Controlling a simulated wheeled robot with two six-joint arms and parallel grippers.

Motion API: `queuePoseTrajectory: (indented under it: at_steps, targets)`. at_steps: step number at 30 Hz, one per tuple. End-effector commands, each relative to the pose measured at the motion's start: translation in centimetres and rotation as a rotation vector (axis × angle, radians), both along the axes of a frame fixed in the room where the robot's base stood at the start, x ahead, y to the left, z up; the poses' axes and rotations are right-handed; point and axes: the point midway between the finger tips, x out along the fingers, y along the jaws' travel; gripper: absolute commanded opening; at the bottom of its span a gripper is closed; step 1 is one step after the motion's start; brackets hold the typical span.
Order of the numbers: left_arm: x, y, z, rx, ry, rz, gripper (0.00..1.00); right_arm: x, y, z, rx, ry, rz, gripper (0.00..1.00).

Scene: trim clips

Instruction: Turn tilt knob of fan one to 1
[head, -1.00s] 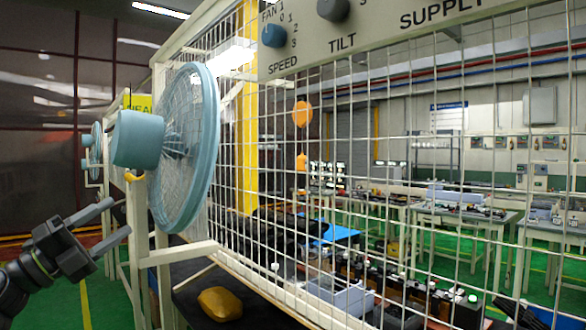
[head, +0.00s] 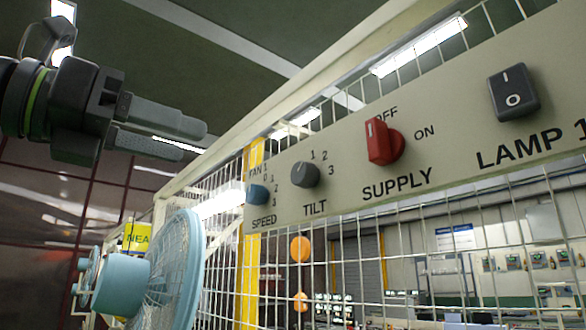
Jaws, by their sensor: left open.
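The control panel (head: 440,165) runs along the top of a wire mesh fence. The grey round tilt knob (head: 305,174) is on it above the word TILT, with 1, 2 and 3 printed around it. I cannot tell which number it points to. The light blue fan (head: 170,275) stands at the lower left. My left gripper (head: 194,142) is at the upper left, open and empty, its fingers pointing right toward the panel. It looks apart from the tilt knob. My right gripper is not in view.
A red supply knob (head: 383,142) marked OFF and ON and a black lamp 1 switch (head: 513,92) are to the right on the panel. A yellow post (head: 246,270) and the wire mesh (head: 420,240) are below. The space between my gripper and the panel looks clear.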

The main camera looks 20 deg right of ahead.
Motion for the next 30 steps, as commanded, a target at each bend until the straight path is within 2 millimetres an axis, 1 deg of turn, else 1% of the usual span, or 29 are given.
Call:
queuePoseTrajectory:
  at_steps: [1, 5, 15, 21, 27, 30]
  targets:
    - [0.2, -0.8, 0.2, 0.001, 0.001, -0.004, 0.55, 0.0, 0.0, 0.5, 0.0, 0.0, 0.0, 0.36]
    - [1.0, -3.1, 0.3, 0.0, 0.003, -0.007, 0.55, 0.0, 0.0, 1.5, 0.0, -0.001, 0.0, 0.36]
    - [3.4, -9.7, 0.4, -0.001, 0.006, -0.008, 0.55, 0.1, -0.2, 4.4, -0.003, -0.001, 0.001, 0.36]
    - [4.7, -13.0, 0.3, -0.001, 0.005, -0.006, 0.55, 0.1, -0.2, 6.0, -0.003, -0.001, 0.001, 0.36]
    - [5.4, -14.9, 0.2, -0.001, 0.004, -0.005, 0.55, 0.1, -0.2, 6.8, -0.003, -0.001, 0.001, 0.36]
    - [5.6, -15.3, 0.1, -0.002, 0.002, -0.003, 0.55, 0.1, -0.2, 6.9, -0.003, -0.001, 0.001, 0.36]
